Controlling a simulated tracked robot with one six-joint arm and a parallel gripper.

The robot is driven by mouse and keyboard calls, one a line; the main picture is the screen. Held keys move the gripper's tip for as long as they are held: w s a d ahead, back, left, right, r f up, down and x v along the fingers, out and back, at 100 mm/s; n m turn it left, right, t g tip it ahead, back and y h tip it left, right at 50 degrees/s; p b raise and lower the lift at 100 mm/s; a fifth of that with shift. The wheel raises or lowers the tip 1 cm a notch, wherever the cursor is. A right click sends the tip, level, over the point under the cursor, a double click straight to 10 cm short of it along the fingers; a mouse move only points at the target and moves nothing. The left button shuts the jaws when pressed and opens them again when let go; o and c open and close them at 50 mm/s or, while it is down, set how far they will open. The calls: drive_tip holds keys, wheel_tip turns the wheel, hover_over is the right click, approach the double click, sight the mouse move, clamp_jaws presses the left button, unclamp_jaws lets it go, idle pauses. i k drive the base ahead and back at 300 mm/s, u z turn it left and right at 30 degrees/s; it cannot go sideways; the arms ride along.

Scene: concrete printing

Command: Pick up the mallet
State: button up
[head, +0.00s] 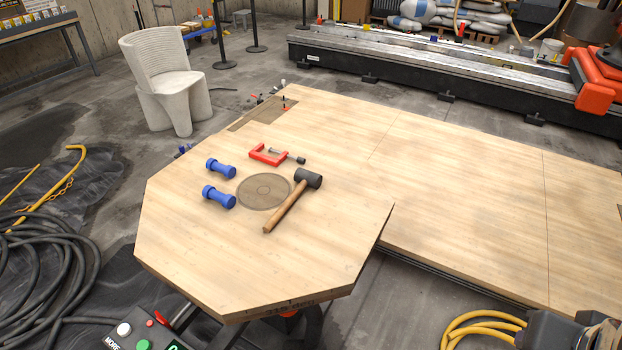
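The mallet (288,205) lies on the wooden table (340,237). Its black head (308,179) points to the back right and its wooden handle runs toward the front left. The handle passes close to the right edge of a dark round disc (263,191) in the tabletop. I cannot see my gripper in the head view.
Two blue dumbbell-shaped pieces (219,197) lie left of the disc. A red clamp (268,154) lies behind it. The table's right part is clear. A white chair (164,80) stands behind left. Black hoses (45,262) and a yellow hose (480,325) lie on the floor.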

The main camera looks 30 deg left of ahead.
sight(305, 178)
drive_tip(key=i, duration=1.6)
drive_tip(key=u, duration=3.55)
